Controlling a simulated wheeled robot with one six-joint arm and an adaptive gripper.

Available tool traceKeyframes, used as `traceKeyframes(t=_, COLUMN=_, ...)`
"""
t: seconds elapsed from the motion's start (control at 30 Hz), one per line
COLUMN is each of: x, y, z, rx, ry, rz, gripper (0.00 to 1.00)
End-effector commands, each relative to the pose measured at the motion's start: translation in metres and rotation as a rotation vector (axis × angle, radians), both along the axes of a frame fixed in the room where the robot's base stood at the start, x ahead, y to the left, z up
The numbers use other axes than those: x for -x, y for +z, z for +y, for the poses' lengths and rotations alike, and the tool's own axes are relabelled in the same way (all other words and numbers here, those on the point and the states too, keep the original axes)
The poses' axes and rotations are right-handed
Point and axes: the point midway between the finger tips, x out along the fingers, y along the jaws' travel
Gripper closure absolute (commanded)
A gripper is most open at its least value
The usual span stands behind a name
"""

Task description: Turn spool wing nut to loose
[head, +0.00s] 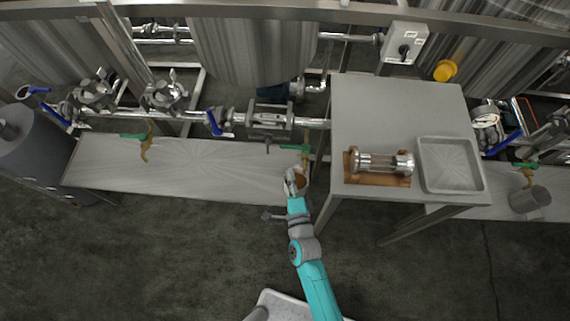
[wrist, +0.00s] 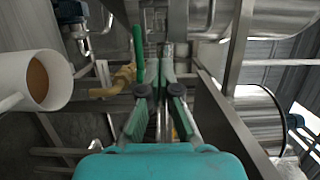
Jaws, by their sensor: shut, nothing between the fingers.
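A glass-and-metal tube piece (head: 380,162) lies on a wooden block on the table. I cannot make out a wing nut clearly in either view, nor tell its position.
A brass tap with a green handle (head: 300,148) stands just behind my gripper. A white mug (wrist: 38,78) of brown liquid is left of the gripper. The steel table (head: 395,110) stands close on the right, with an empty tray (head: 450,184). The floor in front is clear.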

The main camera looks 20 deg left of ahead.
Motion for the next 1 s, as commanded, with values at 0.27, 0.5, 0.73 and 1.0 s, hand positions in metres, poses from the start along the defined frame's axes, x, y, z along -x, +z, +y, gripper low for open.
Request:
traceKeyframes(t=0.27, x=-0.038, y=0.001, z=0.020, rx=0.002, ry=-0.002, rz=-0.003, gripper=1.00)
traceKeyframes(t=0.5, x=-0.074, y=0.001, z=0.041, rx=0.002, ry=-0.002, rz=-0.003, gripper=1.00)
traceKeyframes(t=0.73, x=-0.077, y=0.000, z=0.062, rx=0.002, ry=0.002, rz=-0.001, gripper=1.00)
traceKeyframes(t=1.0, x=-0.072, y=0.000, z=0.080, rx=0.003, ry=0.000, rz=-0.001, gripper=1.00)
